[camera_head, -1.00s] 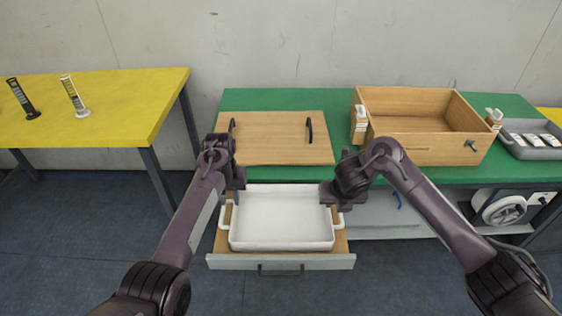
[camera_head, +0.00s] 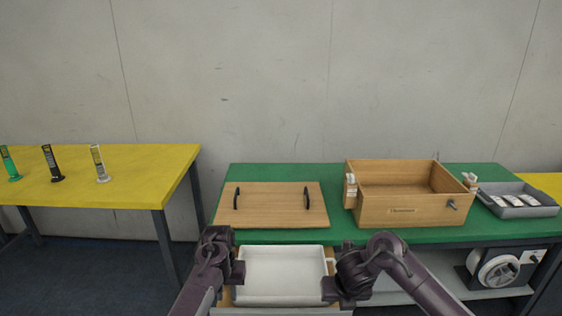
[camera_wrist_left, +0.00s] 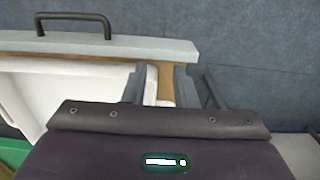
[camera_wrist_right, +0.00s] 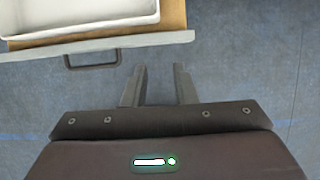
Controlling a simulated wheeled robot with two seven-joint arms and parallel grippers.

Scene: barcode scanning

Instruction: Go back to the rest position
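A white tray (camera_head: 281,274) with side handles sits in an open drawer under the green table (camera_head: 340,236). My left gripper (camera_head: 238,275) is at the tray's left side. In the left wrist view its fingers (camera_wrist_left: 160,75) are apart, with a white tray handle (camera_wrist_left: 151,84) between them; I cannot tell if they touch it. My right gripper (camera_head: 332,290) is near the tray's right side. In the right wrist view its fingers (camera_wrist_right: 158,72) are apart and empty, with floor between them. The drawer front (camera_wrist_right: 100,46) lies just beyond them.
On the green table are a wooden lid (camera_head: 270,203) with two black handles, an open wooden box (camera_head: 402,209) and a grey tray (camera_head: 520,210) with several small items. A yellow table (camera_head: 125,184) at left holds upright devices on stands. Bare floor (camera_head: 75,275) lies below it.

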